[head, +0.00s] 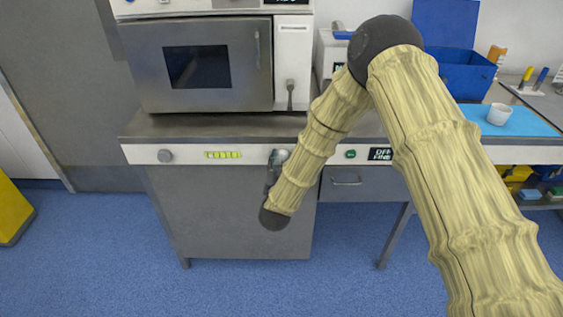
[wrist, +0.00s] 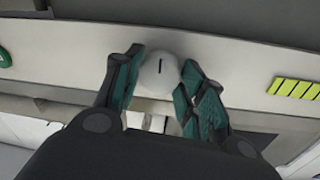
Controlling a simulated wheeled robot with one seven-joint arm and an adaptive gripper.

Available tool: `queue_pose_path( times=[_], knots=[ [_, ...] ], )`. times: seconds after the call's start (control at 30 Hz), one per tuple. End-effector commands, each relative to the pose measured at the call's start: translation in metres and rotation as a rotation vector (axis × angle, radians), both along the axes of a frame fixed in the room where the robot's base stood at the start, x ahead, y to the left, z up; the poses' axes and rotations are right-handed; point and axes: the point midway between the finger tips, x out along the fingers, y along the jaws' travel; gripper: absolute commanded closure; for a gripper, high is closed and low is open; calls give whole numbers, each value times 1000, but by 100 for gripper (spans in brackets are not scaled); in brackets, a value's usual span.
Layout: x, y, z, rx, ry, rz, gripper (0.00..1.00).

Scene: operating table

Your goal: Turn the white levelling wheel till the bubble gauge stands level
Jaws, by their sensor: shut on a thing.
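The white levelling wheel (wrist: 159,74) is a round knob with a short dark mark that stands nearly upright in the wrist view. My gripper (wrist: 160,82) is shut on it, one green-padded finger on each side. In the head view the wheel (head: 283,154) shows only in part beside my gripper (head: 277,161), on the white front strip of the bench. The bubble gauge (head: 222,155) is a yellow-green window with dark divisions, left of the wheel. It shows in part at the right edge of the wrist view (wrist: 296,88). I cannot make out a bubble.
A grey knob (head: 165,156) sits further left on the strip. A green button (head: 350,154) and a dark display (head: 380,154) are to the right. An oven-like cabinet (head: 200,66) stands on the bench (head: 215,127). A white cup (head: 499,114) stands on a blue mat at the right.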

Motion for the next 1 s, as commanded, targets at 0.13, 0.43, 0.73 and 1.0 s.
queue_pose_path(
  times=[0.13, 0.43, 0.73, 1.0],
  knots=[
    [0, 0, 0, 13, 0, 0, 83],
    [0, -1, -2, 148, 2, -1, 83],
    [0, -1, -2, 414, 1, -1, 84],
    [0, -1, -2, 672, 1, -1, 84]
  ],
)
